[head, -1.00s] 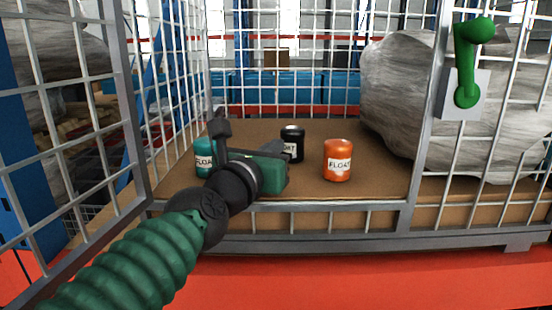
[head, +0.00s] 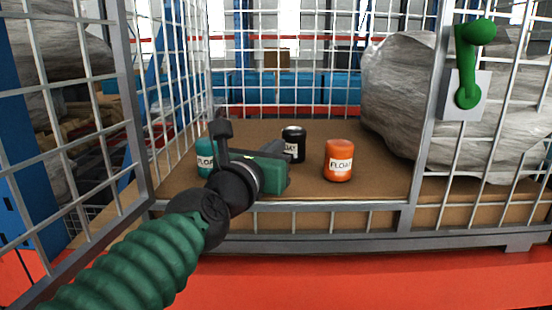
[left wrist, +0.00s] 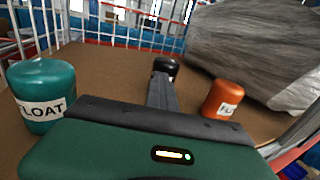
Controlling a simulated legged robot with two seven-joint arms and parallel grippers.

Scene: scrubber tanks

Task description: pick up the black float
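The black float (head: 294,143), a short dark cylinder with a white label, stands upright on the brown floor of the cage. My left gripper (head: 277,152) reaches in from the left, its green body in front of the float and hiding part of its label. In the left wrist view a dark finger of the gripper (left wrist: 163,84) points toward the black float (left wrist: 167,66) and covers its lower part. I see no grip on it; the gap between the fingers cannot be made out. My right gripper is not in view.
A teal float (head: 205,157) stands at the left, partly behind my left gripper. An orange float (head: 338,161) stands right of the black one. A wrapped bulky load (head: 400,95) fills the right. Wire mesh sides and a front rail (head: 300,206) bound the floor.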

